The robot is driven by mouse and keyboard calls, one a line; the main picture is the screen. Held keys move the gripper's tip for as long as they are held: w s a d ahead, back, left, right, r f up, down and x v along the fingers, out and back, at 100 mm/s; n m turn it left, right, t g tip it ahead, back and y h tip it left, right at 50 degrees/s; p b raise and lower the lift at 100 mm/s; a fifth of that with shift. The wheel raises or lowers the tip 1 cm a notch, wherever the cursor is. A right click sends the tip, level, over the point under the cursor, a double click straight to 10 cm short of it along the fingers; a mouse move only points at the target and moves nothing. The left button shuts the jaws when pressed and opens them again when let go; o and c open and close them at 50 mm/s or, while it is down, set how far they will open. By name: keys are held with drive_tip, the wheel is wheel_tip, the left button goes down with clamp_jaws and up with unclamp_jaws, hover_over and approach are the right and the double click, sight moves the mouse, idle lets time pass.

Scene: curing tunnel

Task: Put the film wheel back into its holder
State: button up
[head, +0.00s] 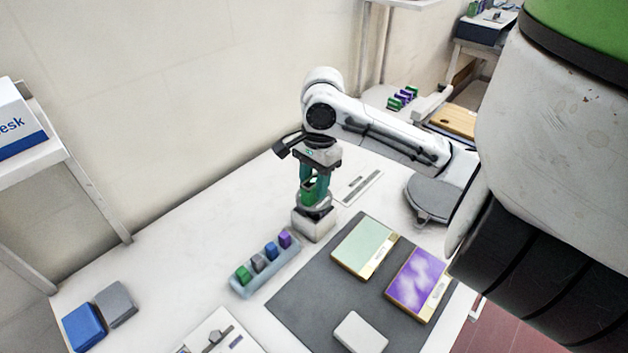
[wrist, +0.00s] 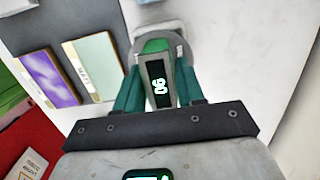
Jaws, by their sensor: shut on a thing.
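My gripper (head: 314,188) points down with its teal fingers closed on the film wheel, a green piece with a dark face (wrist: 157,84) marked with white characters. The green top of the film wheel also shows in the head view (head: 309,189) between the fingers. The holder (head: 314,224) is a pale block with a grey rounded part on top, directly below my gripper. In the wrist view the holder's grey curved rim (wrist: 183,48) lies around the wheel's far end. I cannot tell whether the wheel rests in the holder, since the fingers hide part of the contact.
A pale-blue rack (head: 262,276) with several coloured blocks stands front-left of the holder. A dark mat (head: 296,293) carries a green panel (head: 364,246), a purple panel (head: 417,284) and a white block (head: 360,333). Blue (head: 83,326) and grey (head: 116,304) pads lie left. The table behind the rack is clear.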

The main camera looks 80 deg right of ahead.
drive_tip(key=shift+f+b, duration=0.9)
drive_tip(key=shift+f, duration=0.55)
drive_tip(key=o, duration=1.6)
drive_tip(key=shift+o, duration=0.2)
drive_tip(key=shift+r, duration=0.15)
wheel_tip(320, 180, up, 7)
drive_tip(key=p, duration=0.7)
drive_tip(key=shift+p, duration=0.35)
